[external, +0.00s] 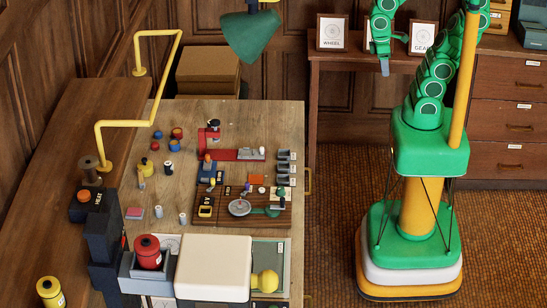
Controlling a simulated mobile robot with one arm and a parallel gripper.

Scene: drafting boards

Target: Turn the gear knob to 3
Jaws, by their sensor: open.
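My gripper (384,66) hangs at the end of my green arm at the upper right, in front of the framed cards and well away from the drafting table. It is small here; the jaws are open and nothing shows between them. A framed card reading "GEAR" (422,38) stands behind my arm. I cannot make out for certain which part is the gear knob, and no number 3 is readable. A dark wooden board (215,214) on the table (280,118) holds a grey disc (240,207) and several small fittings.
A yellow bent rail (140,123) and a green lamp (250,35) overhang the table. A red canister (147,252) and a white block (213,268) stand at its front. My base is on the brown floor (325,215), with open floor between it and the table.

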